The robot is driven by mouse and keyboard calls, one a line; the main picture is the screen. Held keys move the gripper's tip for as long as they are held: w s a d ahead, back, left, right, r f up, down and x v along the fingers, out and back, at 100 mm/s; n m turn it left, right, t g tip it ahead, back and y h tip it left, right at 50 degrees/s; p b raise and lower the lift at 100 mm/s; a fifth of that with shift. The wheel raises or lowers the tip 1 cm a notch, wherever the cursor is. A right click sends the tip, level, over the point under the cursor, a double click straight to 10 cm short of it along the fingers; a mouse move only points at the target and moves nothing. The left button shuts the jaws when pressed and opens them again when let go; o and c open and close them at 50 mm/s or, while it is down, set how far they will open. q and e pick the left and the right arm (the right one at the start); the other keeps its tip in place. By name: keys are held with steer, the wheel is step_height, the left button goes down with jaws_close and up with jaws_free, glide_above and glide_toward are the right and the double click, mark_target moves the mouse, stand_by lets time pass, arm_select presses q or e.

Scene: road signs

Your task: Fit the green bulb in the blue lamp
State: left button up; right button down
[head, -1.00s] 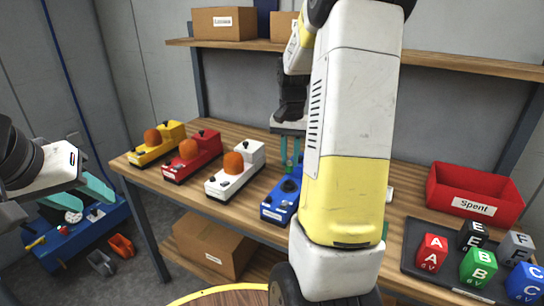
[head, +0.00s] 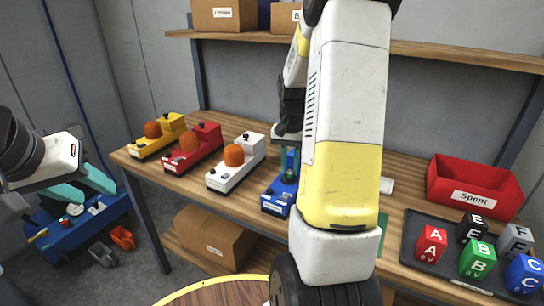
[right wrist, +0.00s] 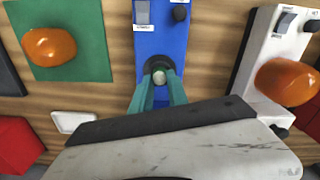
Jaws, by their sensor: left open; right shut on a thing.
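The blue lamp (head: 273,203) stands on the bench, mostly behind my right arm in the head view. It also shows in the right wrist view (right wrist: 160,32), with a dark round socket at its near end. My right gripper (right wrist: 160,88) is over that socket, shut on a small pale bulb (right wrist: 160,77). The bulb sits within the socket's outline; its green colour is not clear, and I cannot tell how deep it is. An orange dome (right wrist: 50,46) lies on a green mat (right wrist: 82,62) beside the blue lamp. My left gripper (head: 92,188) is open and empty, off the bench at left.
A red "Spent" bin (head: 475,190) and a dark tray (head: 412,252) of lettered cubes are at right. A shelf (head: 450,57) runs above.

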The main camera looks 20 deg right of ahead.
mark_target(290, 169)
steer(key=shift+f, duration=0.2)
stand_by(0.4)
steer(key=c, duration=1.2)
jaws_free()
steer(key=shift+r, duration=3.9)
steer(key=s+a+r+n+t+y, duration=0.1)
steer(key=s+a+r+n+t, duration=0.2)
steer(key=s+a+r, duration=0.2)
steer(key=s+a+r+n+t+y, duration=0.1)
steer(key=s+a+r+n+t, duration=0.2)
steer(key=s+a, duration=0.9)
step_height(290, 169, up, 2)
steer(key=shift+s+r+n, duration=0.2)
steer(key=shift+s+n, duration=0.3)
steer(key=shift+n, duration=0.3)
